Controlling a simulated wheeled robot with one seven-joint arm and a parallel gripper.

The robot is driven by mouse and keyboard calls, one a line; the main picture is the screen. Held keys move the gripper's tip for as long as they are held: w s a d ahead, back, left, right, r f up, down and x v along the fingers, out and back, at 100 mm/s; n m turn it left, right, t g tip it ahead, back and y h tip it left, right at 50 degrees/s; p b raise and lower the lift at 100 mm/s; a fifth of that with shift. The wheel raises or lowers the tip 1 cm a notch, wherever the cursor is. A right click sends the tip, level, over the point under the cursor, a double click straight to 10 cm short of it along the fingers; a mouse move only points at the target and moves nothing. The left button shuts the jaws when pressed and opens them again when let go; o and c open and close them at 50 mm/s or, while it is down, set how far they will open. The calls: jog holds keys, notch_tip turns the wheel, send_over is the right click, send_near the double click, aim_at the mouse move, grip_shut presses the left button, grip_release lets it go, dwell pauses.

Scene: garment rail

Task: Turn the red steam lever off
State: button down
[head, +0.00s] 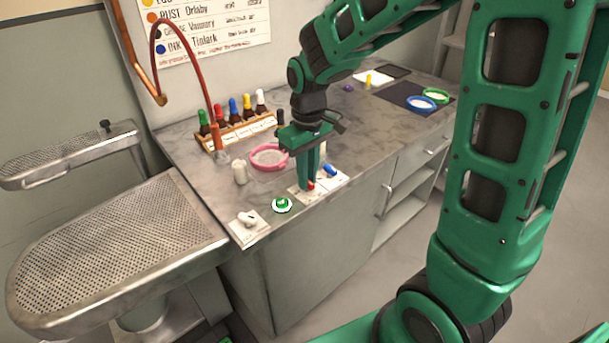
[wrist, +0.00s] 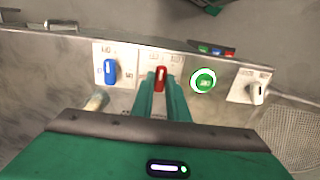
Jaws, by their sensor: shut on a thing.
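The red steam lever (wrist: 160,73) sits on a white plate between the blue lever and the green button in the wrist view. In the head view only a small red part of the red lever (head: 311,186) shows below my fingers. My gripper (head: 308,186) points down at the counter's front edge. In the wrist view its two green fingers (wrist: 161,86) are close together on either side of the red lever, shut on it. The lever's lower part is hidden between the fingers. I cannot read the plate's markings.
A blue lever (wrist: 110,71) and a green button (wrist: 204,81) flank the red one closely. A white lever (wrist: 257,93) is farther along. A pink-rimmed dish (head: 269,157), a white bottle (head: 240,173) and a bottle rack (head: 237,133) stand behind on the counter (head: 185,151).

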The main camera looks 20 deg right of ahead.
dwell(0.4)
jog(key=c, duration=1.7)
grip_release()
notch_tip(320, 180, up, 11)
jog(key=shift+f, duration=0.1)
jog(key=shift+d, duration=0.1)
jog(key=s+d+f+m, duration=0.1)
jog(key=s+d+m, duration=0.2)
jog(key=s+d, duration=0.2)
jog(key=s+d+f+m, duration=0.2)
jog(key=s+d, duration=0.4)
jog(key=s, duration=0.5)
jog(key=s+d+f+m, duration=0.1)
jog(key=s+d+m, duration=0.4)
jog(key=s, duration=0.3)
jog(key=shift+d+f, duration=0.3)
jog(key=shift+f, duration=0.1)
